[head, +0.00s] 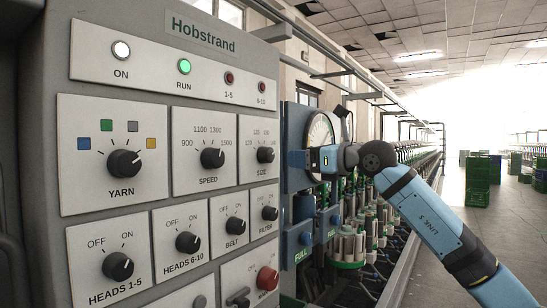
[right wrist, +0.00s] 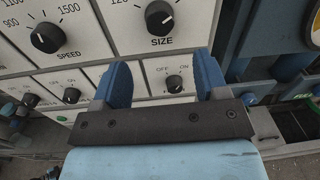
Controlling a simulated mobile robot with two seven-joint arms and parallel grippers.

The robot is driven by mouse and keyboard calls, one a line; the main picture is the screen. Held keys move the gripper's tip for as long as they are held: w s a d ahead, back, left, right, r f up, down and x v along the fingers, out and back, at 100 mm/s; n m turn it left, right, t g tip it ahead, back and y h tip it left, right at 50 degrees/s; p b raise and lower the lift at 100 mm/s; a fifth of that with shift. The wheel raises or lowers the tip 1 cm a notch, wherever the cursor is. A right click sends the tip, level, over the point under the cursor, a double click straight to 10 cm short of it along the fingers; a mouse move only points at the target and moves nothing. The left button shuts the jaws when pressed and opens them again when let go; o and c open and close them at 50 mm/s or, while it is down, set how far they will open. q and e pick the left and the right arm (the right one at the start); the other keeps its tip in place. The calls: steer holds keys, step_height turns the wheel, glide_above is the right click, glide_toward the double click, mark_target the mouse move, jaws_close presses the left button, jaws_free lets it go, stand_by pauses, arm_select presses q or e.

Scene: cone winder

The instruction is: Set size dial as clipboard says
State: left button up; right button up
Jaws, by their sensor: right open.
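The size dial (head: 265,155) is a black round knob at the right of the panel's upper dial row. Its white pointer aims up and to the right; the size numbers are too small to read surely. My right gripper (head: 293,158) is by the panel's right edge, to the right of the dial. In the right wrist view my right gripper (right wrist: 162,72) has its two blue fingers wide apart with nothing held. The size dial (right wrist: 160,17) shows above the fingers, and the filter dial (right wrist: 174,84) shows between them. No clipboard is seen. My left gripper is not in view.
The speed dial (head: 212,158) and yarn dial (head: 124,163) sit left of the size dial. Smaller switches and a red button (head: 267,279) are below. A white round gauge (head: 320,134) is behind my right gripper. The aisle at right is open, with green crates (head: 479,170).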

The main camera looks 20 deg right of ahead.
mark_target(271, 156)
steer(key=x, duration=0.8)
steer(key=shift+w+a+f, duration=0.1)
steer(key=shift+w+a, duration=0.15)
steer(key=shift+w, duration=0.1)
steer(key=c, duration=0.9)
